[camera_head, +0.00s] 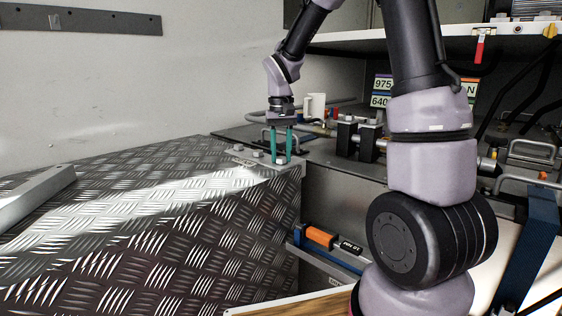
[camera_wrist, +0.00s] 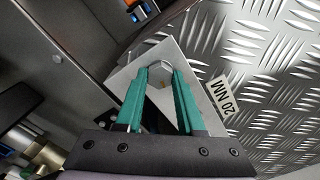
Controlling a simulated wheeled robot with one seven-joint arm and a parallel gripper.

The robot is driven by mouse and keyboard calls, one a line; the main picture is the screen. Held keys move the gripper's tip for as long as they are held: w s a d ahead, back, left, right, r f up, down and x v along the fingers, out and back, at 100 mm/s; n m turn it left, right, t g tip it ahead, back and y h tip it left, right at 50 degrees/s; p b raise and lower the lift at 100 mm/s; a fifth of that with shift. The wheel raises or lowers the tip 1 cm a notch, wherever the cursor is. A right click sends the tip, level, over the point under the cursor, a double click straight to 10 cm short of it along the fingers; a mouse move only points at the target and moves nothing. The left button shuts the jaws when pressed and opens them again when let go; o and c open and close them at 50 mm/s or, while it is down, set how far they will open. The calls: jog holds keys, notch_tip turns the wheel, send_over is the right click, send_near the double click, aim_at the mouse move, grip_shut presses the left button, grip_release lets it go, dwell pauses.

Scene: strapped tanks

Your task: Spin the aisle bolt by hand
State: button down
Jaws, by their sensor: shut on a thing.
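The aisle bolt (camera_wrist: 157,80) has a pale grey head and sits on a light metal plate (camera_wrist: 122,78) at the corner of the tread-plate box. Part of the head is hidden behind the fingers. A "20 NM" label (camera_wrist: 223,96) lies beside the plate.
Another bolt head (camera_head: 238,147) stands on the plate to the left. A metal bar (camera_head: 35,195) lies on the tread plate (camera_head: 150,215). Black clamp blocks (camera_head: 358,142) and a white mug (camera_head: 315,106) stand behind to the right. An orange-handled tool (camera_head: 320,238) sits below the box's edge.

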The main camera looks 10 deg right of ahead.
jog(key=n, duration=0.4)
jog(key=shift+r+n, duration=0.1)
jog(key=shift+n, duration=0.3)
jog(key=shift+n, duration=0.9)
jog(key=n, duration=0.3)
jog(key=n, duration=0.2)
jog(key=shift+w+n, duration=0.1)
jog(key=shift+n, duration=1.3)
